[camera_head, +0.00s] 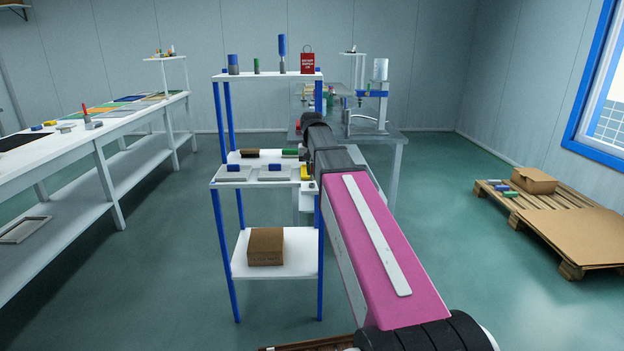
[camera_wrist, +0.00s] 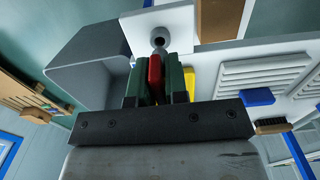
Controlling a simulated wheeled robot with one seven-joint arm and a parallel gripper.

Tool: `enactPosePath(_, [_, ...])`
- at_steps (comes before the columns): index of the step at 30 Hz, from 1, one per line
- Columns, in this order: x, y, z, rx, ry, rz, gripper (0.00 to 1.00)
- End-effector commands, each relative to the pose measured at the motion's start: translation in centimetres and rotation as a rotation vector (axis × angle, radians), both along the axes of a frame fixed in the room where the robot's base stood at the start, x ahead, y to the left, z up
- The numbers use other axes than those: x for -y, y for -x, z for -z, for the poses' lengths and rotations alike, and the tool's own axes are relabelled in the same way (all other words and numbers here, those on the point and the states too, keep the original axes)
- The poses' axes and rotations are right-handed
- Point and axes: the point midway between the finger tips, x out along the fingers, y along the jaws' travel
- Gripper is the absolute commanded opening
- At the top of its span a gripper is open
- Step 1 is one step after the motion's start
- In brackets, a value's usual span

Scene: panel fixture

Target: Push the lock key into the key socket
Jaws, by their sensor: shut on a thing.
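In the wrist view, my gripper (camera_wrist: 155,88) is shut on a red lock key (camera_wrist: 155,68), held between its green finger pads. Just beyond the key's far end is a small grey round socket with a dark opening (camera_wrist: 159,41), on a white plate (camera_wrist: 130,27). The key is roughly in line with this opening. I cannot tell whether its tip touches the socket or is inside it. In the head view, my arm hides the key, the socket and the fingertips.
A yellow part (camera_wrist: 189,76) stands close to the right of my fingers. A grey box-like housing (camera_wrist: 88,62) is close on the left. The blue-legged white rack (camera_head: 272,77) stands beside my arm, with small blocks on its middle shelf. A pallet (camera_head: 545,222) lies on the right.

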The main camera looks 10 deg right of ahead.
Motion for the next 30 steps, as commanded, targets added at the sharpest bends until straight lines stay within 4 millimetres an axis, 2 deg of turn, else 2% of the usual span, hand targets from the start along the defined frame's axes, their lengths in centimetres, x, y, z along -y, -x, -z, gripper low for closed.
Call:
enactPosePath(7, [0.0, 0.0, -0.7, 0.001, 0.000, 0.000, 0.00])
enactPosePath(24, [0.0, -0.1, -4.7, 0.001, 0.000, 0.000, 0.00])
enactPosePath(30, [0.0, 0.0, -5.0, 0.000, 0.000, 0.000, 0.00])
